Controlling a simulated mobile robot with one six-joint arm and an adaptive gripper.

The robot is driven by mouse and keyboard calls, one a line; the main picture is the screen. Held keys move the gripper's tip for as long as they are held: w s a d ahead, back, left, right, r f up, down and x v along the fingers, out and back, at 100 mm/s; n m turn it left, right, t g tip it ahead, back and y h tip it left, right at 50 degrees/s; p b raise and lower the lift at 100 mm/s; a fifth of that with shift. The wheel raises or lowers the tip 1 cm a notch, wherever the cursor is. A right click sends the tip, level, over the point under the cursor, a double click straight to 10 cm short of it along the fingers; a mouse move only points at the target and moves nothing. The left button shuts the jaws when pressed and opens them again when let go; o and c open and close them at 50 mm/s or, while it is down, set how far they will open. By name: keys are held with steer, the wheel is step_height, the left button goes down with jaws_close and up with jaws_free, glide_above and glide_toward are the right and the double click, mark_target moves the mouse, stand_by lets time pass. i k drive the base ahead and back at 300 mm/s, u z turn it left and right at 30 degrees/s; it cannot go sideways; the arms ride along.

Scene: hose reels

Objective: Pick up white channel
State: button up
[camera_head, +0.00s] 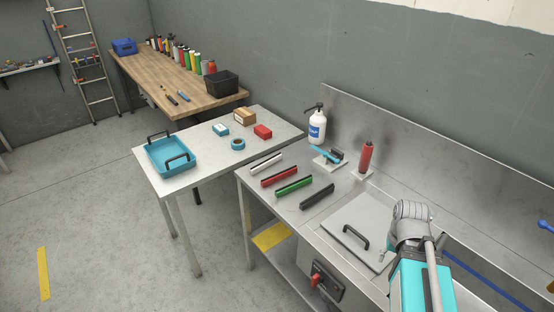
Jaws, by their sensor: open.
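The white channel (266,162) is a short, straight bar lying flat on the steel bench (262,198), near its left edge. It is the farthest back of a row of similar bars. The red channel (279,176) lies just in front of it, with a small gap between them. Part of my arm shows at the lower right, over the bench and well apart from the white channel. My gripper cannot be made out in this view.
A green channel (294,186) and a black channel (317,196) continue the row. A pump bottle (317,127) and a red bottle (366,157) stand behind. A grey lid (345,232) with a black handle is nearer. A side table (195,180) holds a teal tray (157,158).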

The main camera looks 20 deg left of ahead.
mark_target(261, 166)
steer(key=u, duration=0.35)
steer(key=i, duration=1.05)
steer(key=u, duration=0.9)
